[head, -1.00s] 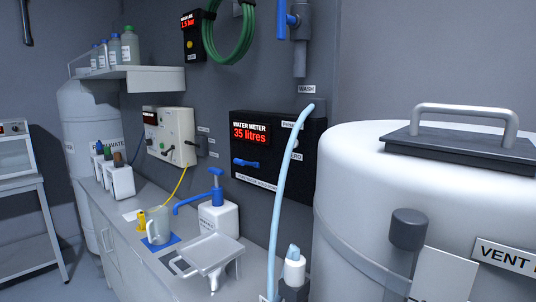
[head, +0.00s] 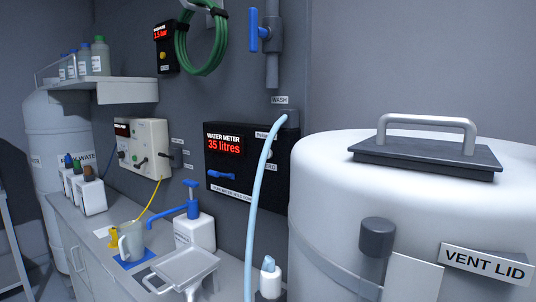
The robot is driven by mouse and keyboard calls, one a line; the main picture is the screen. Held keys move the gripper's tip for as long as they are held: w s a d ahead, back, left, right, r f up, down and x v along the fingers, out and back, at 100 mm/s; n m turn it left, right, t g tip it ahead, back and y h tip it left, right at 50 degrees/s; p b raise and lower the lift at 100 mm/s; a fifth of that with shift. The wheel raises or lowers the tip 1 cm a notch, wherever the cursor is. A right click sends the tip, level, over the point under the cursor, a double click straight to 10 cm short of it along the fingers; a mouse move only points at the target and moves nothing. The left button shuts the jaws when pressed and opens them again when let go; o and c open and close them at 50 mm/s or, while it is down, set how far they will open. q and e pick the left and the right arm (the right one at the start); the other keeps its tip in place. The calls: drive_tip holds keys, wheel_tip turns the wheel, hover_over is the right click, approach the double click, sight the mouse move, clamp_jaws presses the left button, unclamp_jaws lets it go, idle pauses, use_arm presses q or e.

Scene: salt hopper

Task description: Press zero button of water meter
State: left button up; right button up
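The water meter (head: 240,172) is a black box on the wall, left of centre in the head view. Its red display (head: 224,146) reads "35 litres" under the words "WATER METER". A blue lever (head: 221,175) sits low on its front. A small white label (head: 271,167), partly covered, is on its right side; only its end shows beside the pale blue hose (head: 257,205). The hose runs down in front of the meter's right part. I cannot make out the zero button itself. Neither of my grippers is in view.
Below the meter, a bench (head: 97,235) holds a jug (head: 131,240), a pump bottle (head: 196,232), a metal tray (head: 186,265) and a white bottle (head: 269,278). A shelf (head: 130,90) juts out at left.

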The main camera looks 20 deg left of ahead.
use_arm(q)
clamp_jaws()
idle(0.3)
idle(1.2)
